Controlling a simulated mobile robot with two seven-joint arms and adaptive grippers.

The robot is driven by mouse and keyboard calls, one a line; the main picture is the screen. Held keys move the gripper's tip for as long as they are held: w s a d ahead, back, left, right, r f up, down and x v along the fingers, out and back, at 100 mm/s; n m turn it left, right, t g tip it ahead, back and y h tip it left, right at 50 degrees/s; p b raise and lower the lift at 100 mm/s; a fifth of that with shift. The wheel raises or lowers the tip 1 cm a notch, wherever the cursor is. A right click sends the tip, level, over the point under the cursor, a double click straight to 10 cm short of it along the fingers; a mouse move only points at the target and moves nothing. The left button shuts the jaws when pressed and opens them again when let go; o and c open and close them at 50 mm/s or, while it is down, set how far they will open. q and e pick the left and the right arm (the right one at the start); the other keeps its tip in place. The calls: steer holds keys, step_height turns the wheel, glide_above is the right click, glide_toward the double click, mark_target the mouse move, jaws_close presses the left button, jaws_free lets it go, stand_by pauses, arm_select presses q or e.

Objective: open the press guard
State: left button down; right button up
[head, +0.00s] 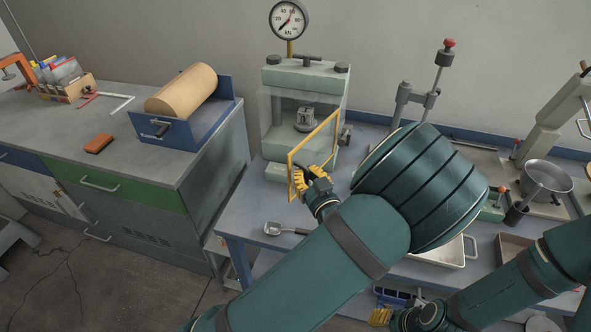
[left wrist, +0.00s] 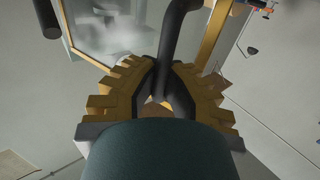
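The press (head: 302,78) is a pale green machine with a gauge on top. Its guard (head: 314,133), a clear panel in a yellow frame, stands at an angle out from the press front, partly open, its left edge towards me. In the left wrist view the guard's yellow frame (left wrist: 212,36) runs beside a dark curved handle (left wrist: 181,42). My left gripper (head: 313,182) is at the guard's lower left; its yellow fingers (left wrist: 168,88) close around the handle. My right gripper (head: 381,316) is low at the bottom, partly hidden, its fingers unclear.
A blue roll holder (head: 190,127) with brown paper sits on the left cabinet beside an orange block (head: 99,143). A metal scoop (head: 273,228) lies on the blue bench, below the guard. A steel pot (head: 546,178) and lever stand are at right.

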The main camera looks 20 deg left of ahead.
arm_select(q)
steer(key=shift+s+d, duration=0.1)
steer(key=shift+d, duration=0.4)
steer(key=shift+f, duration=0.1)
steer(key=c, duration=1)
jaws_free()
steer(key=shift+d, duration=0.1)
steer(key=v, duration=1.2)
